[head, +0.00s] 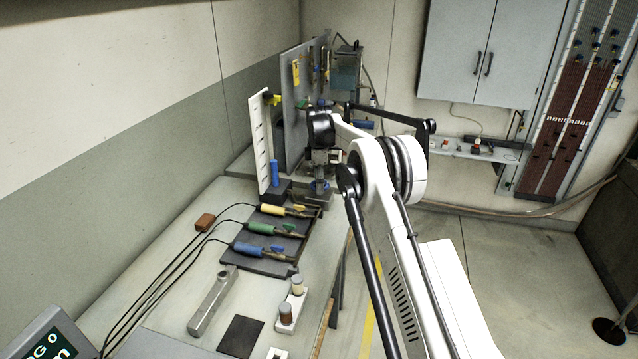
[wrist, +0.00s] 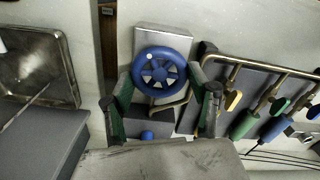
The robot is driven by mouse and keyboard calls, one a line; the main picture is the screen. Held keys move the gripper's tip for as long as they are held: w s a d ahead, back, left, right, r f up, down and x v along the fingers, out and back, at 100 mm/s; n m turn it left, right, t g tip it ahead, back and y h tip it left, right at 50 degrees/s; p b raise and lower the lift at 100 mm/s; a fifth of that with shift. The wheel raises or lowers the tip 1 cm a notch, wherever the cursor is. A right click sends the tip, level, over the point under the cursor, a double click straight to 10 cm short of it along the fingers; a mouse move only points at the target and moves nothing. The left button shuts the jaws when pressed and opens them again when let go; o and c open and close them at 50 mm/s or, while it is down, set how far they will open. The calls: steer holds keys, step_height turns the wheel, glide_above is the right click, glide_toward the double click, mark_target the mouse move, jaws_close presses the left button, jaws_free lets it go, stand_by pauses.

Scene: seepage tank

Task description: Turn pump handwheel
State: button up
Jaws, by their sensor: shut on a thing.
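The blue pump handwheel (wrist: 162,54), a spoked round wheel with a white dot on its rim, sits on a pale grey block in the wrist view. My gripper (wrist: 159,84) has one green-and-dark finger on each side of the wheel and is shut on its rim. The exact contact at the fingertips is partly hidden.
Yellow (head: 272,209), green (head: 253,228) and blue (head: 249,249) handled valves lie on a dark plate on the near side of the wheel. A white upright panel (head: 260,145) stands close on the left. A metal tray (wrist: 38,68) is left in the wrist view.

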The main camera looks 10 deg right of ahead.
steer(key=m+b, duration=0.1)
steer(key=m, duration=0.1)
steer(key=shift+f+m+b, duration=0.15)
steer(key=shift+m+b, duration=0.25)
steer(key=m+b, duration=0.1)
steer(key=m, duration=0.2)
steer(key=shift+m, duration=0.3)
steer(key=m+b, duration=0.1)
steer(key=m, duration=0.2)
steer(key=shift+d+m+b, duration=0.1)
steer(key=shift+m+b, duration=0.2)
steer(key=shift+m, duration=0.1)
steer(key=m, duration=0.3)
steer(key=shift+w+m+b, duration=0.1)
steer(key=shift+m+b, duration=0.2)
steer(key=shift+b, duration=0.05)
steer(key=m, duration=0.3)
steer(key=shift+d+m, duration=0.1)
steer(key=shift+m, duration=0.2)
steer(key=m+b, duration=0.1)
steer(key=m, duration=0.2)
steer(key=shift+m, duration=0.3)
steer(key=m, duration=0.6)
